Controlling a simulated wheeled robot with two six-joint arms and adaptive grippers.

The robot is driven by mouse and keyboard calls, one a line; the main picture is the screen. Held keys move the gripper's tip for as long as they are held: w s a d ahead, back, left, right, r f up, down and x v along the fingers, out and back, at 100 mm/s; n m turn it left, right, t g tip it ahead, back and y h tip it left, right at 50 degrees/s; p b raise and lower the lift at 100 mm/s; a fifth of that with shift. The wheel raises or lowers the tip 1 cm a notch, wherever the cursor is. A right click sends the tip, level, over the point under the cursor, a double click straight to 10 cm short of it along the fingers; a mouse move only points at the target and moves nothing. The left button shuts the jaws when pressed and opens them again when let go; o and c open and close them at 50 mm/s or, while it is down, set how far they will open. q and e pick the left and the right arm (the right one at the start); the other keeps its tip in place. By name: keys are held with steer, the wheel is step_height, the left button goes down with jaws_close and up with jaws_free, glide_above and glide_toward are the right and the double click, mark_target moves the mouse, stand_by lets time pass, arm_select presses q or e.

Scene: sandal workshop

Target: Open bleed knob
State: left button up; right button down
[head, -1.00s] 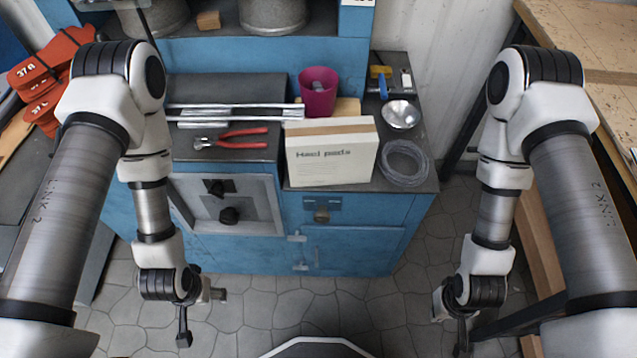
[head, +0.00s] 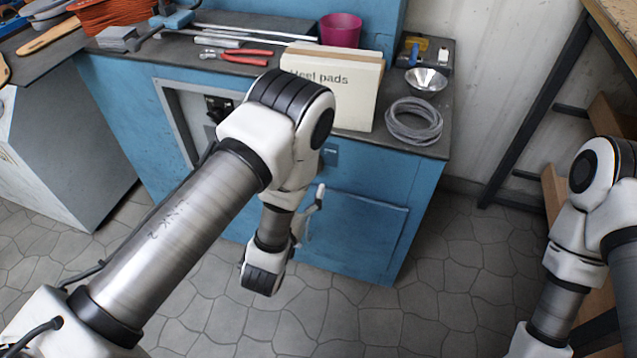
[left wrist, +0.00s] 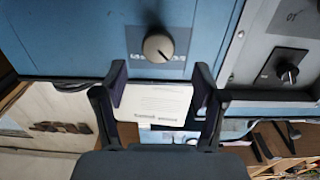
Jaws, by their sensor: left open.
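In the left wrist view a round beige knob (left wrist: 158,47) with a dark pointer line sits on the blue cabinet front (left wrist: 85,40). Small marks beside it are too small to read. A black knob (left wrist: 288,75) is on the grey panel to the right. I cannot tell from labels which is the bleed knob. My left gripper (left wrist: 160,82) is open and empty, its fingers apart, below the beige knob in the picture and not touching it. In the head view my left arm hides much of the cabinet front, and the left gripper is not clearly visible. My right gripper is out of view.
On the cabinet top are a heel pads box (head: 350,95), a coil of grey tubing (head: 414,122), a metal bowl (head: 426,81), red-handled pliers (head: 245,58) and a magenta cup (head: 340,31). A wooden bench (head: 612,40) stands right. The tiled floor before the cabinet is clear.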

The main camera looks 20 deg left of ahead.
arm_select(q)
steer(key=w, duration=0.7)
steer(key=shift+w+d+r+b, duration=0.2)
steer(key=shift+d+r+b, duration=0.05)
steer(key=shift+b, duration=0.15)
steer(key=c, duration=1.1)
